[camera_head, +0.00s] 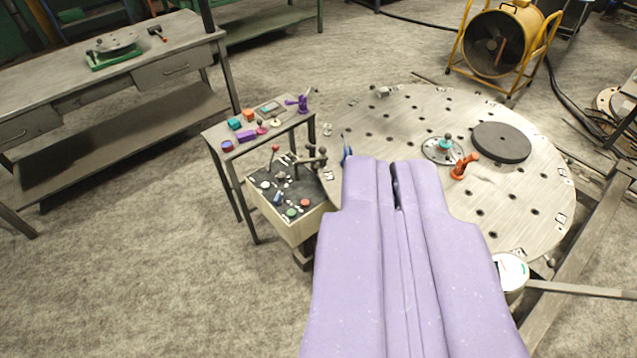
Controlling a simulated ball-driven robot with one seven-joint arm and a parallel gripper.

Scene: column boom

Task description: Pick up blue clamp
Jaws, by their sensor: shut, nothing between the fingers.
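A small blue clamp (346,150) shows near the left edge of the round perforated metal table (400,120). It lies just beyond the left corner of my gripper's tip in the picture, and its lower end may be hidden behind the gripper. My gripper (390,172) is lilac, shut and empty. It fills the lower middle of the view and points away from me toward the table. Its height above the table cannot be told from this view.
The round table also holds an orange-red clamp (464,166), a dark disc (501,142) and a teal-topped part (444,145). At left stand a small side table (245,150) with coloured parts and a control box (287,190) with levers. A yellow fan (496,45) stands behind.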

